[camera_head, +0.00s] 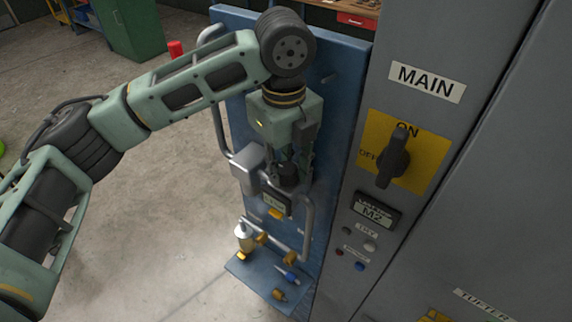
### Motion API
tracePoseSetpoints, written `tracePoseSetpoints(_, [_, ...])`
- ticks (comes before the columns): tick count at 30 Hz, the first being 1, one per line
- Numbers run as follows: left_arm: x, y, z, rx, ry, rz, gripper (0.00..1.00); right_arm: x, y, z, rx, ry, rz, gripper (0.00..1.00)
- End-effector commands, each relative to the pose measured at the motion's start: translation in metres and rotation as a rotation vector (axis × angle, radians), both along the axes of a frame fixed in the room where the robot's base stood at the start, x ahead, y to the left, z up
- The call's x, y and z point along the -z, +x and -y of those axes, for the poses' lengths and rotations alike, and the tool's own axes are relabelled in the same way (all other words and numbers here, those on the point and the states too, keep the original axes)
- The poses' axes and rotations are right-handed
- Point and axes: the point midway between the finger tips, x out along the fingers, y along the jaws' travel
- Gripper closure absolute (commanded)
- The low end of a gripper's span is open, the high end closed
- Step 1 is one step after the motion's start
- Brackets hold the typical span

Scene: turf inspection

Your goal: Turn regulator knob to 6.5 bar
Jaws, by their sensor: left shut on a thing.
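My left arm reaches in from the left and bends down in front of the blue panel (342,85). My left gripper (290,170) points down and is shut on the dark regulator knob (288,178), which shows only in part between and below the fingers. A small dark box with a pale display (275,203) sits just below the knob. Its reading is too small to make out. My right gripper is not in view.
A grey cabinet (480,90) stands close on the right, with a black rotary switch (393,160) on a yellow plate. Pipes run along the panel. A blue shelf (255,275) below holds several small fittings. The concrete floor on the left is mostly clear.

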Motion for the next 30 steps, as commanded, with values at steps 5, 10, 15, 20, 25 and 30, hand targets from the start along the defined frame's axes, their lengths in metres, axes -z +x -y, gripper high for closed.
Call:
tracePoseSetpoints(5, [0.0013,-0.0013,-0.0019,-0.001,0.007,-0.006,0.65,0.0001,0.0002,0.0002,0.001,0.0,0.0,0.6])
tracePoseSetpoints(10, [0.0009,-0.0007,-0.0013,-0.002,0.005,-0.004,0.6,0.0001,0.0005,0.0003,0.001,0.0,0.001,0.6])
tracePoseSetpoints(15, [0.0005,-0.0004,-0.0009,-0.003,0.003,-0.002,0.6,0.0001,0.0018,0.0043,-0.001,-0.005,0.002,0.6])
tracePoseSetpoints(20, [0.0003,-0.0003,-0.0007,-0.003,0.002,-0.002,0.6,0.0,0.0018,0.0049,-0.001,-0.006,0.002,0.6])
tracePoseSetpoints(25, [-0.0001,-0.0003,-0.0006,-0.04,0.002,0.0,0.6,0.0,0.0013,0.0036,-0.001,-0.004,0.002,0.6])
tracePoseSetpoints(30, [-0.0001,-0.0007,0.0,-0.185,0.003,0.002,0.6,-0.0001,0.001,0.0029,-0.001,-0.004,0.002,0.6])
